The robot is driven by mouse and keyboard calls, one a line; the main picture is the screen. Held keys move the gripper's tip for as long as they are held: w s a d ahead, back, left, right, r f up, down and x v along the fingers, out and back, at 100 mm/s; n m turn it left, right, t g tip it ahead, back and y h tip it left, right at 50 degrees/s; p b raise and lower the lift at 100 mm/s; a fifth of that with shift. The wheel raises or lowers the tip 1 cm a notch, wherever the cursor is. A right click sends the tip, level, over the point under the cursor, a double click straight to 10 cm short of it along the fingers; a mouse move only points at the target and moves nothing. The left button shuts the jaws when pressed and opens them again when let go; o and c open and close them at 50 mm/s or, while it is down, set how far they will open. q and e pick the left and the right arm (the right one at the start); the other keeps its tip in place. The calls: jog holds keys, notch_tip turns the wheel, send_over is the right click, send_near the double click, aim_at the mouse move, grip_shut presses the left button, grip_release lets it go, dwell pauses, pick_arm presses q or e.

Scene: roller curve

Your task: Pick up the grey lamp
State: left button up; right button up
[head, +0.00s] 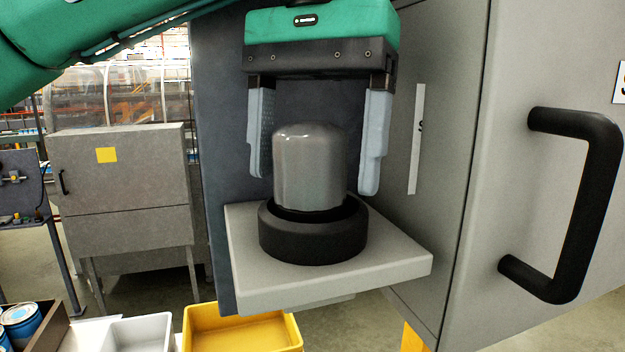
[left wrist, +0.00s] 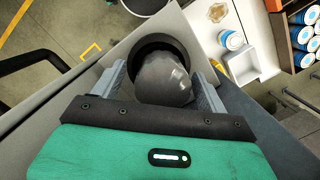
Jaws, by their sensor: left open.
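The grey lamp (head: 310,165) is a glossy dome standing upright in a black round base (head: 313,238) on a light grey shelf (head: 345,283). My left gripper (head: 318,185) is open above the shelf, pointing down, with one finger on each side of the dome. Gaps show between the fingers and the lamp in the head view. In the left wrist view the lamp (left wrist: 165,80) lies between the two fingers of the gripper (left wrist: 160,85), with the black base (left wrist: 150,45) beyond it. My right gripper is not in view.
A grey cabinet with a black handle (head: 590,210) stands close on the right. A dark panel (head: 220,150) rises behind the shelf. A yellow bin (head: 243,330) and a pale bin (head: 140,333) sit below left. Blue-and-white cans (head: 20,325) stand in a brown box at far left.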

pick_arm(q)
jog(key=shift+f, duration=0.55)
jog(key=shift+s, duration=0.1)
jog(key=c, duration=1)
jog(key=shift+c, duration=0.4)
jog(key=shift+r, duration=0.15)
notch_tip(320, 180, up, 8)
jog(key=shift+f, duration=0.25)
jog(key=shift+r, duration=1.15)
